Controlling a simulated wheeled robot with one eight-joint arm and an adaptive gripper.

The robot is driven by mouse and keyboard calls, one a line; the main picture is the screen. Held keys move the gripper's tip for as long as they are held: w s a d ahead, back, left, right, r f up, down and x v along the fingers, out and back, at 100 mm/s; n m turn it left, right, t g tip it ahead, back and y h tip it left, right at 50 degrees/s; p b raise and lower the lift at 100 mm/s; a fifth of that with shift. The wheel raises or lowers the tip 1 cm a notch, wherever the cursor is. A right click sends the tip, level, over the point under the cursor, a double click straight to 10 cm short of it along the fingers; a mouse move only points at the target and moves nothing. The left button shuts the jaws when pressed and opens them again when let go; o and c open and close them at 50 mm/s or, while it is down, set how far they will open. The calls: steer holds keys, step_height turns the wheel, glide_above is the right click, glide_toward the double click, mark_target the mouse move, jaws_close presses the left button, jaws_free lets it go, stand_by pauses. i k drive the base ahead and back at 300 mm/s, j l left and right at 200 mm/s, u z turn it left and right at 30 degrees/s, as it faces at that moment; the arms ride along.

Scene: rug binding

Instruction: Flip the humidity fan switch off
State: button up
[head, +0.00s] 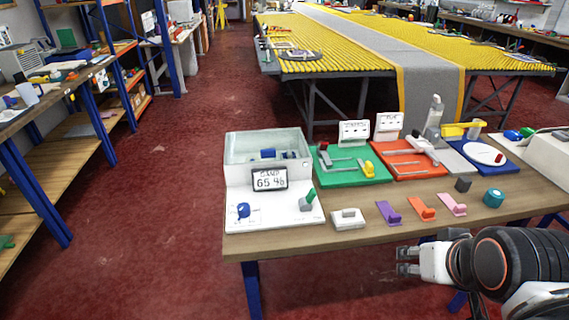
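A white unit with a clear-walled box (265,143) stands at the left end of the wooden workbench (290,245). A small display (269,178) on it shows digits, the lower row like 65 and 46. Its white front panel (272,212) carries a blue knob (243,210) and a grey lever with a green tip (308,198). Which control is the humidity fan switch I cannot tell; no label is readable. My gripper (408,261) is at the lower right, in front of the bench edge, its two fingers apart, empty and pointing left. It touches no control.
A white block (348,218), purple (389,213), orange (422,207) and pink (453,204) pieces line the front of the bench. Green (350,165) and red (405,160) boards stand behind. A teal cylinder (493,198) is at right. Red floor is clear left of the bench.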

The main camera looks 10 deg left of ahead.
mark_target(312, 194)
steer(key=i+j+u, duration=0.15)
steer(key=j, duration=0.2)
steer(key=j+u, duration=0.2)
steer(key=j, duration=0.15)
steer(key=i+j+u, duration=0.15)
steer(key=j, duration=0.15)
steer(key=l, duration=2)
steer(key=i+u, duration=0.05)
steer(key=i, duration=0.05)
